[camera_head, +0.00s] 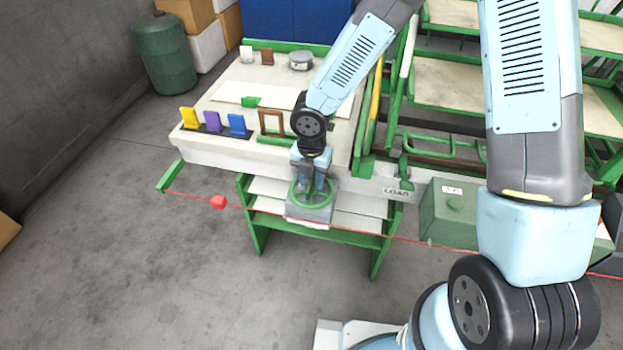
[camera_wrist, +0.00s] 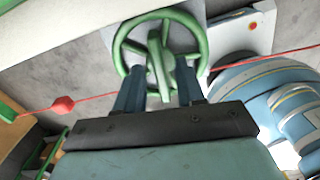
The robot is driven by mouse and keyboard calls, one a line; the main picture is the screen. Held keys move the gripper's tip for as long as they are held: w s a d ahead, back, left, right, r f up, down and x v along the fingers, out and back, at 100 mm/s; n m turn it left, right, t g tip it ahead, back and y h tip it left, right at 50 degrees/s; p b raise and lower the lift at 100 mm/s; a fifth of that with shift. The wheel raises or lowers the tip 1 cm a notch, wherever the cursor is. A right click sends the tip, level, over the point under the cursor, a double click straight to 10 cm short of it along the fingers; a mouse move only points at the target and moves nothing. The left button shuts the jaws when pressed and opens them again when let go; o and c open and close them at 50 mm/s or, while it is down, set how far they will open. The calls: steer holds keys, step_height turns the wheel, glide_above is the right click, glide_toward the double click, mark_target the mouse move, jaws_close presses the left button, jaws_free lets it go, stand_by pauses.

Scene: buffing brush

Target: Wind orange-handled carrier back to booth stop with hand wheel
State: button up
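The green hand wheel (camera_head: 298,203) sits on a grey box at the front of the white bench, below its edge. In the wrist view the wheel (camera_wrist: 121,45) shows its rim and a thick green bar across its middle. My gripper (camera_head: 312,183) is at the wheel, pointing down at it. In the wrist view my gripper's two dark blue fingers (camera_wrist: 160,72) stand apart on either side of the green bar, with narrow gaps showing. Whether the fingertips touch the wheel is unclear. I cannot pick out an orange-handled carrier or the booth stop in either view.
A red cord with a red block (camera_head: 218,202) runs across the bench front. Yellow, purple and blue upright plates (camera_head: 212,121) stand on the bench (camera_head: 225,153). A green box (camera_head: 450,215) is right of the LOAD label (camera_head: 397,191). Open floor lies at left.

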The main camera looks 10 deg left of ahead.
mark_target(312, 181)
step_height(312, 181, up, 13)
stand_by(0.5)
steer(key=shift+d+r, duration=0.1)
